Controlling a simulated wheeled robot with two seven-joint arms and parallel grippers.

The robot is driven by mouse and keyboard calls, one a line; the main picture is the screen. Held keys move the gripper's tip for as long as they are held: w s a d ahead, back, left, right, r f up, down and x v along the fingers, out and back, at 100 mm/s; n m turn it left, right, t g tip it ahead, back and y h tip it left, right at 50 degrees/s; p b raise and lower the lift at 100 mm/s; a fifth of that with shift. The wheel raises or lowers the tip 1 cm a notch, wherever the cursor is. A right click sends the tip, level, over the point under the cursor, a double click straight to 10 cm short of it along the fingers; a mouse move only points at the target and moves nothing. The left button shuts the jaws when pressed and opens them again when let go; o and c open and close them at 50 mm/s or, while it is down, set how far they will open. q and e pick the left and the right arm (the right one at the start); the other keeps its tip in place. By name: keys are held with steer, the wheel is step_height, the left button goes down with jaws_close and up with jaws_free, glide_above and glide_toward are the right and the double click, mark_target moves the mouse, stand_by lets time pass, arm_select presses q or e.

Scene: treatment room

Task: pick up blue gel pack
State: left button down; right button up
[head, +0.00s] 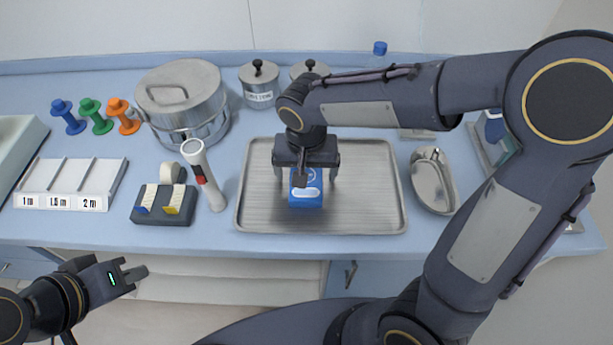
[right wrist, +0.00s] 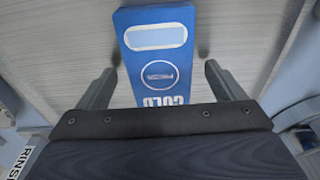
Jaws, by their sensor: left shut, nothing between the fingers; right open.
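The blue gel pack (head: 307,199) lies on the metal tray (head: 260,218) in the middle of the counter. In the right wrist view the blue gel pack (right wrist: 158,52) shows white "COLD" lettering and a pale panel. My right gripper (head: 305,178) is above the pack, its fingers apart on either side of it. In the right wrist view the open right gripper (right wrist: 157,80) has a finger to the left and to the right of the pack, with gaps visible. My left gripper (head: 137,273) is shut and empty, in front of the counter at lower left.
A kidney dish (head: 433,180) lies right of the tray. The tray around the pack is clear.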

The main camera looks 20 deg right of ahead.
steer(key=shift+f, duration=0.4)
steer(key=shift+c, duration=0.4)
steer(key=c, duration=1.2)
steer(key=shift+o, duration=0.2)
steer(key=shift+r, duration=0.15)
